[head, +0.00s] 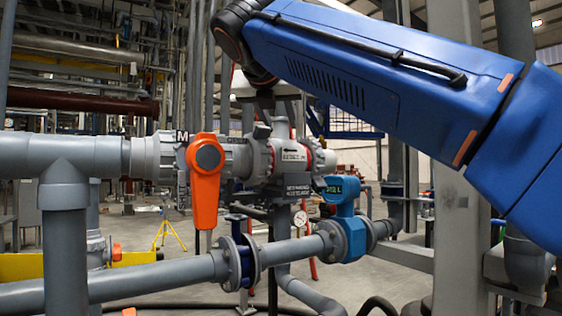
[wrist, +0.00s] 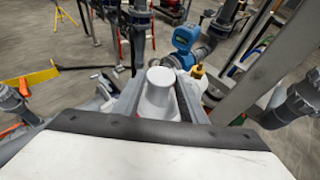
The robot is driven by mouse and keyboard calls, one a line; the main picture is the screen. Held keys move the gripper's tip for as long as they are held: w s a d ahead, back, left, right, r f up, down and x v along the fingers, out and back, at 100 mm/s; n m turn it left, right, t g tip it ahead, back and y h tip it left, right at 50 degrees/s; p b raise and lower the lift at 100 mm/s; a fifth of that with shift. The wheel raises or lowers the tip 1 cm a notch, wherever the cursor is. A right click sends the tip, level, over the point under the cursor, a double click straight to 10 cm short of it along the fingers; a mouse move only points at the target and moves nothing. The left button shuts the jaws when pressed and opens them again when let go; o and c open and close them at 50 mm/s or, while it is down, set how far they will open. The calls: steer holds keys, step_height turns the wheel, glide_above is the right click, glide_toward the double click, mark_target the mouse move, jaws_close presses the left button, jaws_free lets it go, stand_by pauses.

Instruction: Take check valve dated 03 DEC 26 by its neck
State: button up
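In the head view a grey check valve (head: 292,155) sits in the upper horizontal pipe, with an arrow and a small printed label on its body. The label is too small to read surely, so I cannot confirm the date. My gripper (wrist: 162,80) points down over the pipe. In the wrist view its two fingers stand on either side of a pale grey, round-topped neck (wrist: 160,88). They look open, with a narrow dark gap at the right side of the neck. The fingertips and any contact low on the neck are hidden.
An orange-handled valve (head: 207,180) stands left of the check valve on the same pipe. A dark printed plate (head: 298,187) hangs below. A blue flow meter (head: 346,220) sits on the lower pipe (head: 160,275). A grey column (head: 458,230) stands at the right.

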steer(key=shift+x, duration=2.9)
steer(key=shift+w+r, duration=0.1)
steer(key=shift+r, duration=0.05)
steer(key=shift+c, duration=0.3)
jaws_close()
